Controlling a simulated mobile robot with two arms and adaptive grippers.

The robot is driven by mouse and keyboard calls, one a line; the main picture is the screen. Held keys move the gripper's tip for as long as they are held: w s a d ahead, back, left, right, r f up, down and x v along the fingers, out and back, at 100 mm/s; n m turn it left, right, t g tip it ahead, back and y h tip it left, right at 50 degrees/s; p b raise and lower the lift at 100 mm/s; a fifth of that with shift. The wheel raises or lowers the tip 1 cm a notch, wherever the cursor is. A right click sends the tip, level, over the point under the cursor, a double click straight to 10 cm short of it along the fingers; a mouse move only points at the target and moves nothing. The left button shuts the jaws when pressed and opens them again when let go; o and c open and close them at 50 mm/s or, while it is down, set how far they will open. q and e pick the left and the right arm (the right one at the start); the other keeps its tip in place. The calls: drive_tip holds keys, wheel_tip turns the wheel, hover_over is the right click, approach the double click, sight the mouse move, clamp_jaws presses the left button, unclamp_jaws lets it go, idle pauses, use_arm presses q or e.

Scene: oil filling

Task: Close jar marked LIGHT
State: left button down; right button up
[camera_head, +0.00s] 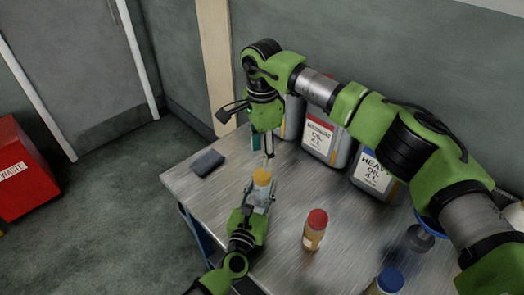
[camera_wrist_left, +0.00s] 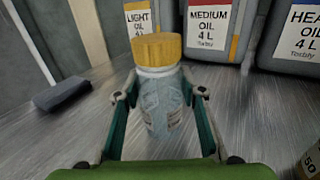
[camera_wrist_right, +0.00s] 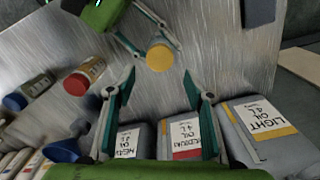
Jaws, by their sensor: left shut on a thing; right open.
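A clear, pale jar (camera_head: 260,194) with a yellow lid (camera_head: 261,176) on its mouth stands near the table's front left. My left gripper (camera_head: 259,199) is shut around the jar's body. In the left wrist view the jar (camera_wrist_left: 163,105) is upright between the fingers, and the lid (camera_wrist_left: 158,50) sits on top. I cannot tell how tight the lid is, and I cannot read the jar's label. My right gripper (camera_head: 268,146) is open and empty, a little behind and above the lid. In the right wrist view the lid (camera_wrist_right: 159,57) is beyond the open fingertips.
Light (camera_wrist_left: 140,18), medium (camera_head: 321,140) and heavy (camera_head: 373,172) oil canisters stand along the wall. A red-capped jar (camera_head: 315,232), a blue-capped jar (camera_head: 388,282) and a blue funnel (camera_head: 425,229) are to the right. A dark block (camera_head: 208,162) lies at left. A red waste bin (camera_head: 25,175) is on the floor.

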sight(262, 174)
drive_tip(key=shift+f, duration=4)
drive_tip(key=c, duration=1.2)
drive_tip(key=m, duration=1.6)
drive_tip(key=shift+m, duration=0.4)
drive_tip(key=m, duration=0.4)
drive_tip(key=shift+m, duration=0.3)
drive_tip(key=o, duration=1.2)
drive_tip(key=shift+o, duration=0.2)
